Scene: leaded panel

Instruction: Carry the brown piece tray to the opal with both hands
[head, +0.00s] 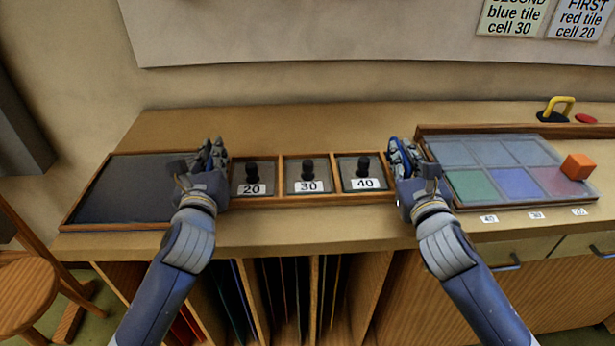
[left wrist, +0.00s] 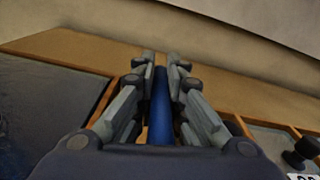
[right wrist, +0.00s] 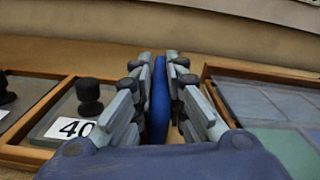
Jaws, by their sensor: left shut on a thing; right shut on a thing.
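The brown piece tray (head: 270,203) lies on the bench in the middle of the head view. Its three cells carry labels 20, 30 and 40, each with a black knob. My left gripper (head: 213,155) is shut on a blue grip (left wrist: 160,108) at the tray's left end. My right gripper (head: 402,155) is shut on a blue grip (right wrist: 159,103) at its right end. The hands partly hide both tray ends. A framed panel of pale glass squares (head: 480,152) lies to the right; I cannot tell whether it is the opal.
A dark framed board (head: 135,190) lies left of the tray. An orange cube (head: 577,166) stands on the glass panel's right side. A yellow-handled tool (head: 556,112) and a red disc (head: 586,118) lie behind it. The bench behind the tray (head: 300,125) is clear.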

